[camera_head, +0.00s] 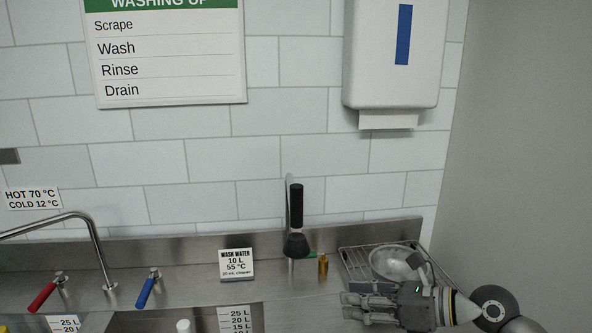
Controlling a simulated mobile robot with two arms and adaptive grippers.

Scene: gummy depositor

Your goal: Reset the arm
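My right gripper (347,300) is at the lower right, on an arm that comes in from the right. Its fingers point left, in front of the wire rack (351,262) on the steel counter. I see nothing held between the fingers, but their gap is too unclear to tell open from shut. My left gripper is not in view.
A metal bowl (392,262) is in the rack, partly behind my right gripper. A black-handled tool (296,207) stands upright near a small amber bottle (323,266). A wash water card (237,264), a tap (97,245) and red (42,297) and blue (146,292) levers are further left.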

